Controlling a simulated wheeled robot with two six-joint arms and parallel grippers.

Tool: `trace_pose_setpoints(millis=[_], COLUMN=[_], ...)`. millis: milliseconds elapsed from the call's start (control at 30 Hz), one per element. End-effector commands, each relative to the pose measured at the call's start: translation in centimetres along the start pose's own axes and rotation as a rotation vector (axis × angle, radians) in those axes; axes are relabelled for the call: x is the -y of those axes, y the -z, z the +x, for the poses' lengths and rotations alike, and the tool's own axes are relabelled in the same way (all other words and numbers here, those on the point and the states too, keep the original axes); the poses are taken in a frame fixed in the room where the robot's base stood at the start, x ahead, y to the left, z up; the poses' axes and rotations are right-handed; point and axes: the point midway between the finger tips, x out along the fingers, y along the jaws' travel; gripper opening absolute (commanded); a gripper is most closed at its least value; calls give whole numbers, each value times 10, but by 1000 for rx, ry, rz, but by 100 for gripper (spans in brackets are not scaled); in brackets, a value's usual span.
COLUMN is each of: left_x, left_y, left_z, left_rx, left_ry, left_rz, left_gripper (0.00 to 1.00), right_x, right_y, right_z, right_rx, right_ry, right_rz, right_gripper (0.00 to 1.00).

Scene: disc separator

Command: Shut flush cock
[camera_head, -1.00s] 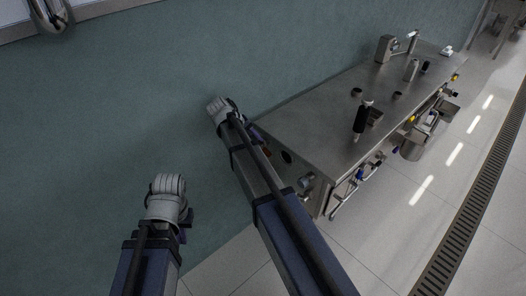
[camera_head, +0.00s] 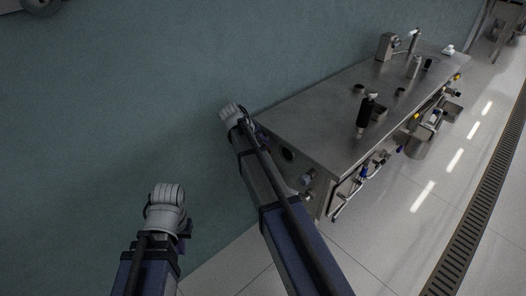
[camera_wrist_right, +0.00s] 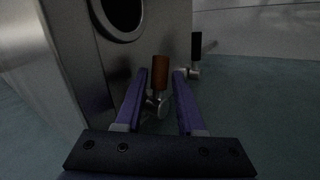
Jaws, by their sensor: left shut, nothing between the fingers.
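A valve with an orange-brown handle (camera_wrist_right: 160,73) and a metal body stands upright at the lower side of the steel cabinet in the right wrist view. My right gripper (camera_wrist_right: 157,76) is open, its purple fingers on either side of this valve; I cannot tell whether they touch it. A second valve with a black handle (camera_wrist_right: 196,46) is farther back to the right. No label shows which one is the flush cock. My left gripper (camera_head: 187,229) is shut and empty, mostly hidden behind its wrist, in front of the wall.
The steel table (camera_head: 330,115) carries a dark bottle (camera_head: 366,112) and metal fittings. A round dark opening (camera_wrist_right: 121,15) is in the cabinet side. A blue-green wall (camera_head: 120,90) lies behind my arms. The tiled floor at right is open, with a drain grate (camera_head: 480,205).

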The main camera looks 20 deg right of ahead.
Motion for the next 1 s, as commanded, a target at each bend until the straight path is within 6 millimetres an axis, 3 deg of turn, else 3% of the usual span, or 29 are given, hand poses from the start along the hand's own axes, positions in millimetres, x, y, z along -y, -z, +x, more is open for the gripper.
trace_pose_setpoints(millis=[200,567,1000], left_x=[0,0,0], left_y=[0,0,0], left_z=[0,0,0], left_rx=[0,0,0], left_ry=[0,0,0], left_rz=[0,0,0], left_gripper=[0,0,0], right_x=[-1,0,0], right_y=[0,0,-1], right_z=[0,0,0], right_rx=[0,0,-12], right_ry=[0,0,2], right_rz=[0,0,6], right_gripper=[38,0,0])
